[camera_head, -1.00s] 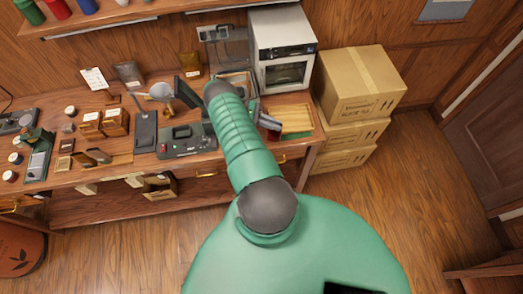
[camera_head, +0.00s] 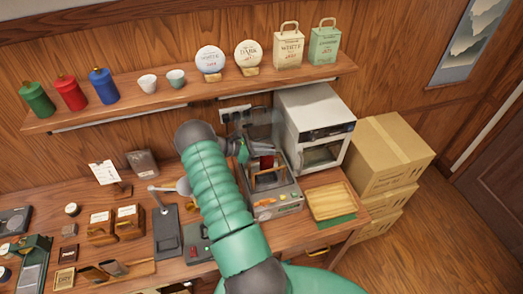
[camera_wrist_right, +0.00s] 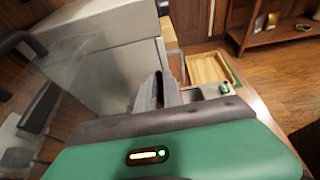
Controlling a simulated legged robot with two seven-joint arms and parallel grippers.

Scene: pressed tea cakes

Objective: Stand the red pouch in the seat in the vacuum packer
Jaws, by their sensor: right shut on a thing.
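The vacuum packer (camera_head: 283,204) is a grey box on the bench with its clear lid (camera_head: 264,124) raised. Its body also shows in the right wrist view (camera_wrist_right: 205,92). My right gripper (camera_head: 250,152) reaches in from the left over the packer's chamber. It is shut on the red pouch (camera_head: 267,162), a small dark red upright thing. In the right wrist view the fingers (camera_wrist_right: 168,88) hide most of the pouch. The seat is hard to make out, and I cannot tell whether the pouch touches it. My left gripper is out of view.
A white oven-like machine (camera_head: 314,130) stands close behind and right of the packer. A wooden tray (camera_head: 330,201) lies to the right. A shelf (camera_head: 188,90) with canisters, cups and bags runs above. Cardboard boxes (camera_head: 382,155) stand beyond the bench.

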